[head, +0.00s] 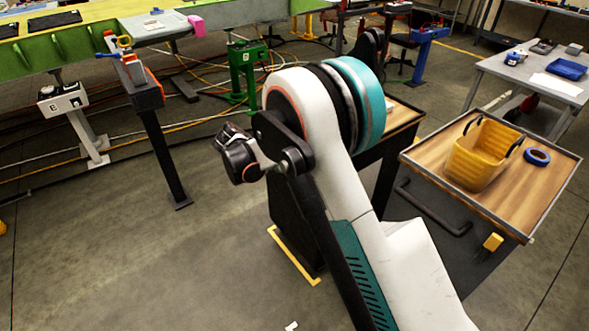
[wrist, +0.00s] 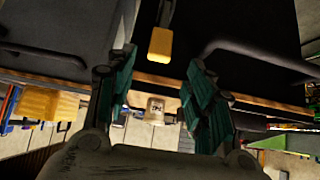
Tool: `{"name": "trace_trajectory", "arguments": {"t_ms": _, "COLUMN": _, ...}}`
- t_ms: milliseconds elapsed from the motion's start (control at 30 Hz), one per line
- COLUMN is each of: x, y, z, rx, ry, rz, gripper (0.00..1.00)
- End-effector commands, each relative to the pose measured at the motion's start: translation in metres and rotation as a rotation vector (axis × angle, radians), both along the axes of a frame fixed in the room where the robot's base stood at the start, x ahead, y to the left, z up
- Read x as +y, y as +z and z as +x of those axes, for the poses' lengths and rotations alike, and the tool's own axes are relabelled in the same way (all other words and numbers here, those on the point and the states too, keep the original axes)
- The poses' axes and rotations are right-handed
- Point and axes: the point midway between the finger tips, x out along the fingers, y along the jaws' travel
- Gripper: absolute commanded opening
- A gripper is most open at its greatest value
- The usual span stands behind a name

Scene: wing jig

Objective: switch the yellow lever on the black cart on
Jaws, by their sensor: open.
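The black cart (head: 471,262) stands at the right in the head view, with a wooden top. Its yellow lever (head: 493,242) is on the dark side just below the top's edge. In the wrist view the yellow lever (wrist: 159,46) is a yellow block on a short dark stem, in line with the gap between my fingers. My gripper (wrist: 160,62) is open and empty, with a teal-padded finger on each side. I cannot tell how far the lever is from the fingertips. My gripper does not show in the head view.
A yellow basket (head: 478,155) and a blue tape roll (head: 537,156) sit on the cart top. A dark bar handle (head: 432,208) juts from the cart's side; it also shows in the wrist view (wrist: 262,55). A grey table (head: 490,66) stands behind. Open floor lies left.

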Motion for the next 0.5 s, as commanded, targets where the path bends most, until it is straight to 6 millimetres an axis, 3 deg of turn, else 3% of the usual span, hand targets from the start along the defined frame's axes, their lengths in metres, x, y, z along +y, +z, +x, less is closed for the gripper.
{"name": "trace_trajectory", "arguments": {"t_ms": 433, "x": 0.009, "y": 0.011, "z": -0.0061, "rx": 0.0, "ry": 0.0, "rz": 0.0, "gripper": 0.48}}
{"name": "trace_trajectory", "arguments": {"t_ms": 467, "x": 0.009, "y": 0.0109, "z": -0.0061, "rx": 0.0, "ry": 0.0, "rz": 0.0, "gripper": 0.46}}
{"name": "trace_trajectory", "arguments": {"t_ms": 500, "x": 0.009, "y": 0.0109, "z": -0.0061, "rx": 0.001, "ry": 0.001, "rz": -0.001, "gripper": 0.37}}
